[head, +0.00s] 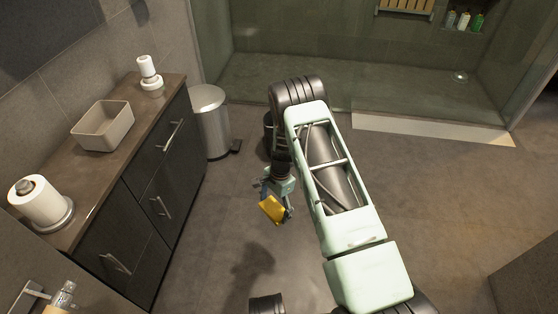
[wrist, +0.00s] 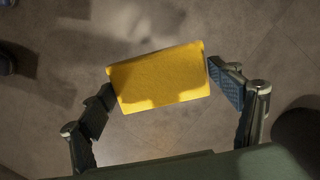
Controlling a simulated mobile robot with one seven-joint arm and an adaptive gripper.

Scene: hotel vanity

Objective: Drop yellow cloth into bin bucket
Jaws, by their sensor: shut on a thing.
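The yellow cloth (head: 271,209) is a folded, box-like block held between the two fingers of my gripper (head: 277,203), above the floor. In the wrist view the cloth (wrist: 158,78) spans the gap between the fingertips (wrist: 162,84), with a pad at each end. A tall grey metal bin (head: 210,122) with a foot pedal stands on the floor beside the vanity, up and left of my gripper. A dark, bucket-like object (head: 268,128) stands behind my arm, mostly hidden by it. I cannot tell which of these two is the bin bucket.
The vanity counter (head: 120,145) at left holds a square basin (head: 103,126), a large paper roll (head: 40,201) and a small stacked roll (head: 149,76). A glass shower with a low sill (head: 430,130) lies at the back. The floor (head: 215,225) around my gripper is clear.

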